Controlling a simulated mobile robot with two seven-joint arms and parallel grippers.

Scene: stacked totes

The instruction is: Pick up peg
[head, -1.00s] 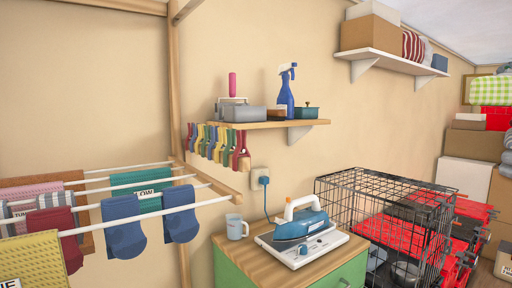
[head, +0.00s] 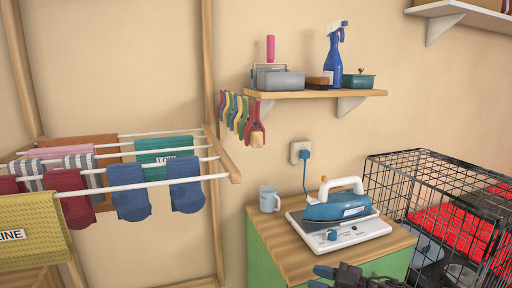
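Several coloured clothes pegs hang in a row from the left end of the wooden wall shelf (head: 330,94). They are yellow, green, blue and red, and a red peg (head: 255,125) hangs nearest to me. My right gripper (head: 318,277) is at the bottom edge of the head view, in front of the green cabinet. Its dark fingers point left and look apart, with nothing seen between them; it is partly cut off by the frame. It is well below the pegs and to their right. My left gripper is not in view.
An iron (head: 338,206) on its white base and a mug (head: 269,199) stand on the cabinet top (head: 290,255). A drying rack with socks and cloths (head: 130,205) is at left. A spray bottle (head: 334,58) and grey box stand on the shelf. A wire crate (head: 440,165) is at right.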

